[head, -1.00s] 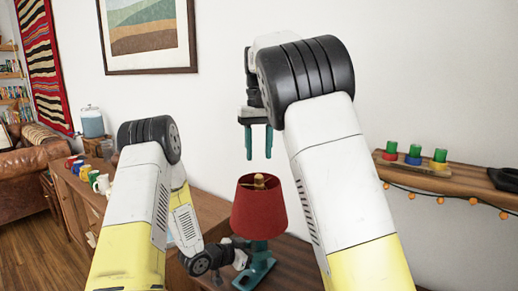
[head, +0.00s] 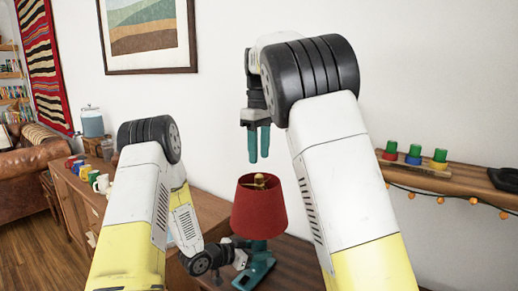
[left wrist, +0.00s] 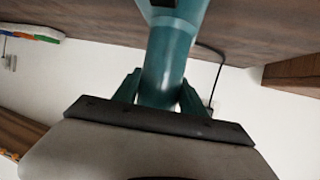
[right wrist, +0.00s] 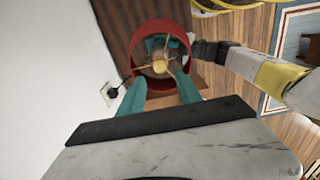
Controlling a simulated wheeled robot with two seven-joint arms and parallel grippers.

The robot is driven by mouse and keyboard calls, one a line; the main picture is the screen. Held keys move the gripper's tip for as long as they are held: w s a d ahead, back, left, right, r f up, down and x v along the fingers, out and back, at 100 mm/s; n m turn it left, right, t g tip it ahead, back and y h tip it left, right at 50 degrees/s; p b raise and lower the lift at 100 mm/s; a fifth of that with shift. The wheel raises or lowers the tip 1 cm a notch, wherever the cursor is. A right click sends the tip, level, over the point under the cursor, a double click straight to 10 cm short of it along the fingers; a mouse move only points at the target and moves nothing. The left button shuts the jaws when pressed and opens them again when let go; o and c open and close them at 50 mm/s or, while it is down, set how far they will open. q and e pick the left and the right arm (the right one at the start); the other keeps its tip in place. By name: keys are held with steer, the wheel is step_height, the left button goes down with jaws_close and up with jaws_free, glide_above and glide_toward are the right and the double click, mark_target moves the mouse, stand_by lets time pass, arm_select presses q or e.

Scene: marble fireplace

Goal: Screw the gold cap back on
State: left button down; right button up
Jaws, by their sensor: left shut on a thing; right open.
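A table lamp stands upright with a red shade (head: 258,212) and a teal base (head: 257,268). The gold cap (head: 259,180) shows at the top centre of the shade, and also in the right wrist view (right wrist: 159,66). I cannot tell how far it is threaded. My left gripper (head: 241,259) is shut on the lamp's teal stem, which fills the space between its fingers in the left wrist view (left wrist: 165,75). My right gripper (head: 259,159) points down above the shade, open and empty. In the right wrist view its fingers (right wrist: 160,85) are apart, with the cap between and beyond their tips.
The lamp stands on a dark wooden surface (head: 296,262) near the white wall. A wooden shelf at the right (head: 460,182) holds red, blue and green items and a string of orange lights. A wooden sideboard (head: 85,200) with mugs is at the left.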

mark_target(259, 175)
step_height(259, 175, down, 7)
stand_by(0.3)
jaws_close()
steer(key=m, duration=0.5)
steer(key=shift+m, duration=0.4)
steer(key=m, duration=0.5)
steer(key=shift+m, duration=0.3)
steer(key=shift+o, duration=0.8)
jaws_free()
step_height(259, 175, up, 12)
